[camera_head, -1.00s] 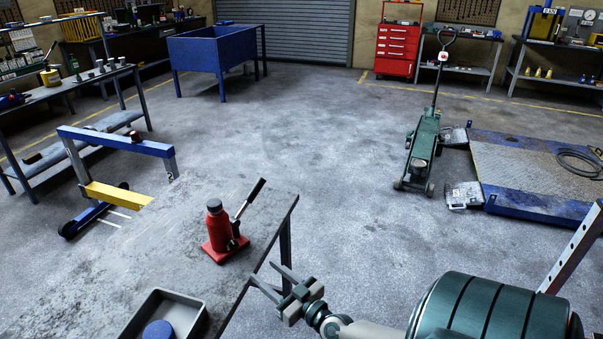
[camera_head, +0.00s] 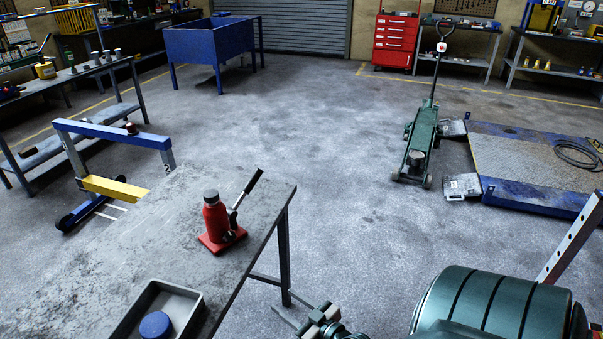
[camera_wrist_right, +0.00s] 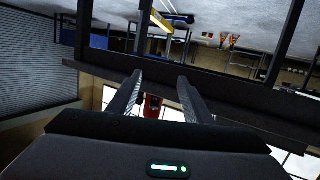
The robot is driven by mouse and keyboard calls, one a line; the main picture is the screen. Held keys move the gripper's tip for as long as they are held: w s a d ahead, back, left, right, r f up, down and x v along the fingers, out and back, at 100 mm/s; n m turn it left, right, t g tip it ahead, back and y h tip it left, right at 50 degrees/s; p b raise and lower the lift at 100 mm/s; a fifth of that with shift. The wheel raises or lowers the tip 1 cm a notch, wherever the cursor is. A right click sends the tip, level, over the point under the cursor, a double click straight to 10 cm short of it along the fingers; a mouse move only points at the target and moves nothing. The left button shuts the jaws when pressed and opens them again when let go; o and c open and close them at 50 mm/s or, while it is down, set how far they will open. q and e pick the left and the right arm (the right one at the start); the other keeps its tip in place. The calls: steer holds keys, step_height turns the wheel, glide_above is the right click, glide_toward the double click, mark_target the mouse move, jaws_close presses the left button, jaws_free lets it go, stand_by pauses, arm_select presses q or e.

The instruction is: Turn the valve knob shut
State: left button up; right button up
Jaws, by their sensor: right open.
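A green trolley jack (camera_head: 421,140) stands on the floor right of centre in the head view, its long handle upright. A small white-and-red part (camera_head: 441,47) shows near the handle's top. I cannot make out which part is the valve knob. A red bottle jack (camera_head: 216,222) with a black lever stands on the grey table. My right gripper (camera_head: 290,309) is low beside the table's right edge, partly cut off by the picture's bottom. In the right wrist view its two fingers (camera_wrist_right: 160,82) are apart with nothing between them. My left gripper is not in view.
The grey table (camera_head: 120,240) bears a tray (camera_head: 187,290) with a blue round thing (camera_head: 156,325). A ribbed green cylinder (camera_head: 498,305) fills the lower right. A blue platform (camera_head: 525,170) lies right of the trolley jack. The middle floor is clear.

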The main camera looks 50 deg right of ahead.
steer(key=s+f+g, duration=0.2)
steer(key=s+f, duration=0.2)
steer(key=f, duration=0.6)
steer(key=shift+s+f, duration=0.2)
steer(key=shift+s, duration=0.05)
steer(key=shift+a, duration=0.1)
steer(key=s+a+f+g, duration=0.3)
steer(key=s+f, duration=0.5)
steer(key=f, duration=0.2)
steer(key=s+a+f+g, duration=0.3)
steer(key=s+f, duration=0.5)
steer(key=f, duration=0.3)
steer(key=s+a+f+n+g, duration=0.1)
steer(key=s+a+f+g, duration=0.2)
steer(key=s, duration=0.7)
steer(key=s+a+f+g, duration=0.3)
steer(key=s+a+f, duration=0.3)
steer(key=s, duration=0.5)
steer(key=shift+f+n+g+b, duration=0.3)
steer(key=shift+f+n+b, duration=0.1)
steer(key=shift+f, duration=0.25)
